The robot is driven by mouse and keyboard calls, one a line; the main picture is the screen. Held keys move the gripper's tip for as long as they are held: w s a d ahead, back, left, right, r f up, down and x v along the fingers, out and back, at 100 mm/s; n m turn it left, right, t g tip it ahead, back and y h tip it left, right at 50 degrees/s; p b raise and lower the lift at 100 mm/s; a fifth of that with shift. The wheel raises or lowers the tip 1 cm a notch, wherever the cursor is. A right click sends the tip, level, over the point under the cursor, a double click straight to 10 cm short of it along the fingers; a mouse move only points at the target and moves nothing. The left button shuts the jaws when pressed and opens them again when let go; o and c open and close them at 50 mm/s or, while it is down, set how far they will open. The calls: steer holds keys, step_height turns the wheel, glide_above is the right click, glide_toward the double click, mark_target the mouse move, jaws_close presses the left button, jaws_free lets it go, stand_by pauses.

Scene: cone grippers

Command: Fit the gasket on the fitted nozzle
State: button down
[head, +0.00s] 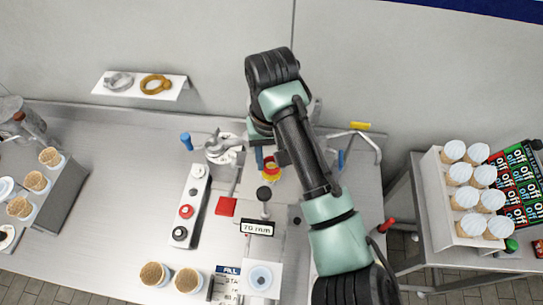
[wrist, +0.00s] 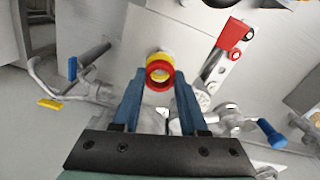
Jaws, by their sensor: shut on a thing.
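The red ring gasket (wrist: 158,65) is between the blue fingertips of my gripper (wrist: 159,74), which is shut on it. A yellow part, seemingly the fitted nozzle (wrist: 160,56), shows just behind the ring and through its opening. In the wrist view the two overlap closely; I cannot tell whether the gasket is around the nozzle or just in front of it. In the head view the red and yellow parts (head: 271,169) are together beside my gripper (head: 266,160), partly hidden by my arm.
A control strip (head: 188,208) with buttons, a red square (head: 226,207) and a "70 mm" display (head: 257,228) are nearby. Cones stand at the front and left. A wall shelf (head: 139,84) holds two rings. A tray of topped cones (head: 447,190) is right.

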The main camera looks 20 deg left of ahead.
steer(key=shift+f, duration=0.25)
steer(key=shift+f+b, duration=0.5)
steer(key=shift+f, duration=0.25)
steer(key=shift+c, duration=1.8)
jaws_free()
step_height(320, 180, up, 13)
steer(key=p, duration=0.1)
